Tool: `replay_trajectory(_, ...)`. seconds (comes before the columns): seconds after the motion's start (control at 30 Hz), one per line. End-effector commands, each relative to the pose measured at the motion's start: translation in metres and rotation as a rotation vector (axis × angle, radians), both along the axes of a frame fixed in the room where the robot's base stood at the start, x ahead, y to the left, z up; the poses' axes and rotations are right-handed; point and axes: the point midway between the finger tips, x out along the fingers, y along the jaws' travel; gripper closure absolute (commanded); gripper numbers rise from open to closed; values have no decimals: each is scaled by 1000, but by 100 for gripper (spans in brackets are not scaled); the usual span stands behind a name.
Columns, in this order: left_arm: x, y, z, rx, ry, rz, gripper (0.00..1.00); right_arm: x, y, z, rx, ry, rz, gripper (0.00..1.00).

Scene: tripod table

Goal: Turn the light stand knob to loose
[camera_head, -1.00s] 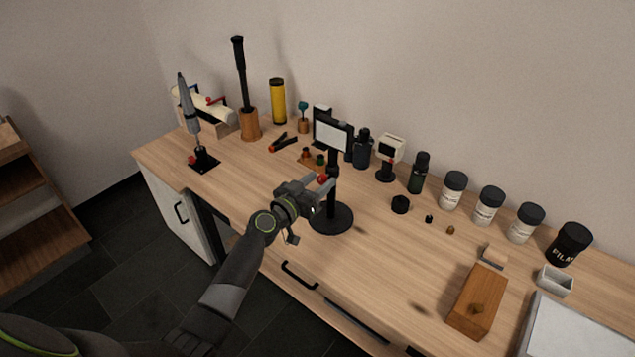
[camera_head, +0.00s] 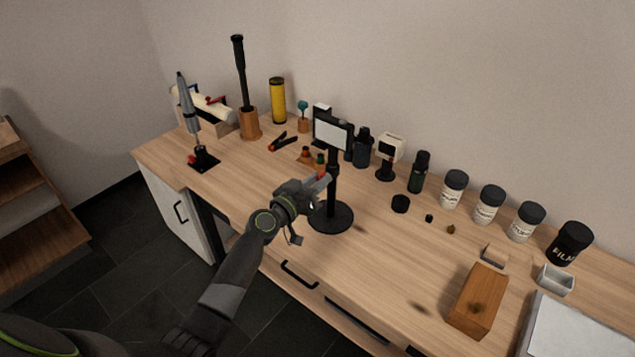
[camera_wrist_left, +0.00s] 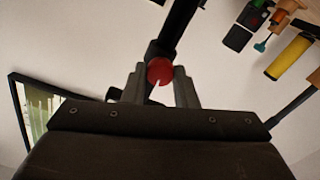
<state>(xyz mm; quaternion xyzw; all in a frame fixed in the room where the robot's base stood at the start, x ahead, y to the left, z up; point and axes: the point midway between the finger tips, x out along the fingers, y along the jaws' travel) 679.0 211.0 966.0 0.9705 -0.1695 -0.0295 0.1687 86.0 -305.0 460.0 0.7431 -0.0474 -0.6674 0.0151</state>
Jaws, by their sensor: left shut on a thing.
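The light stand (camera_head: 332,198) is black, with a round base on the table and a white light panel (camera_head: 333,134) on top. Its red knob (camera_wrist_left: 159,71) sits on the post and has a white mark pointing downward in the left wrist view. My left gripper (camera_head: 324,180) reaches in from the left at knob height. Its two fingers stand on either side of the knob in the wrist view, and it is shut on the knob. In the head view the knob is mostly hidden by the fingers. My right gripper is not in view.
Several dark bottles and white jars (camera_head: 453,189) stand along the back of the table. A wooden block (camera_head: 476,300) lies at the right front. A grey tool on a black base (camera_head: 204,160) stands at the left. The table front near the stand is clear.

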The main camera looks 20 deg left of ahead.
Motion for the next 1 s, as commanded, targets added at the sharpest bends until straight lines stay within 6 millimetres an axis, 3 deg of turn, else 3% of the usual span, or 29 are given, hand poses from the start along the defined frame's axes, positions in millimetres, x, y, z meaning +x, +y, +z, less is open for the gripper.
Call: replay_trajectory(1.0, 1, 2, -2, -891, 323, 1, 97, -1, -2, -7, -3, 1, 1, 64)
